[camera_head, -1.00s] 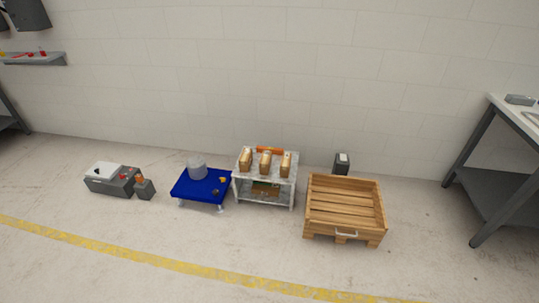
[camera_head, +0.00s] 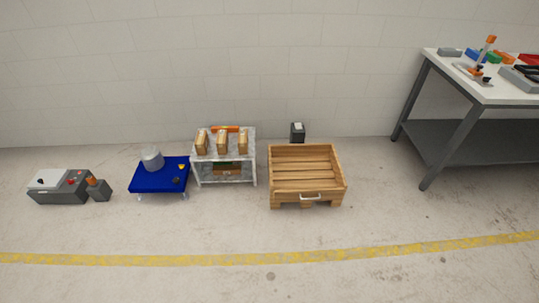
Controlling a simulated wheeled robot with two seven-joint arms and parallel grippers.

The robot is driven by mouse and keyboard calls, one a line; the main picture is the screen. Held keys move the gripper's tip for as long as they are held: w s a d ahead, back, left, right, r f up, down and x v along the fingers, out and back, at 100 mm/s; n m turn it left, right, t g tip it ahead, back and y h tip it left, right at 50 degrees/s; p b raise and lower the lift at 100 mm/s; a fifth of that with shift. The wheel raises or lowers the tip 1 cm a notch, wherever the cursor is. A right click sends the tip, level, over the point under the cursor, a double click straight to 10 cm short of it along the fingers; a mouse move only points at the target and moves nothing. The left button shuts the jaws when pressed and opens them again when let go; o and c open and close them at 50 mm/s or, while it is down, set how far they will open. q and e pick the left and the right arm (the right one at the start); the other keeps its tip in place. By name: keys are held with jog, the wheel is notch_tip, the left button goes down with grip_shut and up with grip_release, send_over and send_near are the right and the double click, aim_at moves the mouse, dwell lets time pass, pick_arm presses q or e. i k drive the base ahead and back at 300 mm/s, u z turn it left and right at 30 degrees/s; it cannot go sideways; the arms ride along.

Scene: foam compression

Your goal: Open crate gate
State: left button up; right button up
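A wooden slatted crate (camera_head: 338,182) stands on the floor right of centre. Its front gate (camera_head: 284,197) faces me and carries a pale bar handle (camera_head: 310,196). The gate looks upright and closed. The inside of the crate looks empty, with bare slats. Neither of my grippers shows in the head view.
Left of the crate stand a small marble-topped table (camera_head: 243,150) with several wooden blocks, a low blue table (camera_head: 150,183) and a grey machine (camera_head: 60,187). A dark box (camera_head: 297,133) is behind the crate. A workbench (camera_head: 465,86) stands right. The floor in front is clear.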

aim_at(286, 195)
jog(key=z, duration=0.45)
jog(key=i, duration=0.7)
jog(key=z, duration=1.4)
